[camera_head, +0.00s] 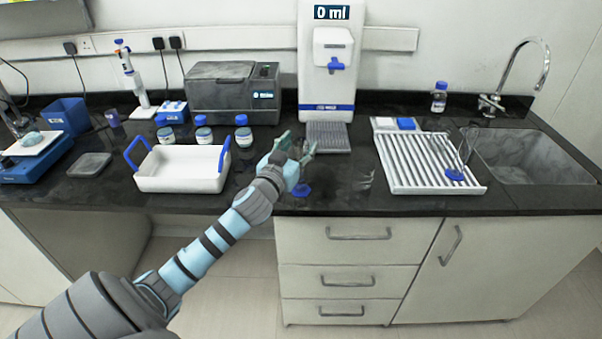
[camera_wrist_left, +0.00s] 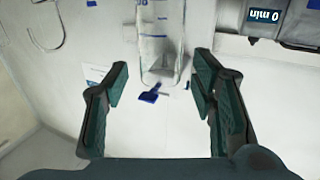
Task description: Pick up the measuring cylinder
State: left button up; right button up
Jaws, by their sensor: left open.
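The measuring cylinder is clear with graduation marks. Its blue base (camera_head: 301,190) shows on the counter in the head view, just below my left gripper (camera_head: 297,150); its clear body is hard to make out there. In the left wrist view, which looks upside down, the clear graduated cylinder (camera_wrist_left: 161,42) lies ahead of the gap between my left fingers (camera_wrist_left: 159,80). The fingers stand wide apart on either side, and I see no contact. The cylinder's base is cut off at the wrist view's top. My right gripper is not in view.
A white dispenser (camera_head: 327,85) with a blue tap (camera_head: 336,64) stands behind the gripper. A white tray (camera_head: 180,185) with blue handles is at left, with bottles behind. A ribbed drying rack (camera_head: 405,172) holds another blue-based glass item at right, beside the sink (camera_head: 535,180).

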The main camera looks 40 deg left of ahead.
pick_arm(q)
jog(key=shift+x, duration=0.8)
jog(key=shift+f, duration=0.1)
grip_shut()
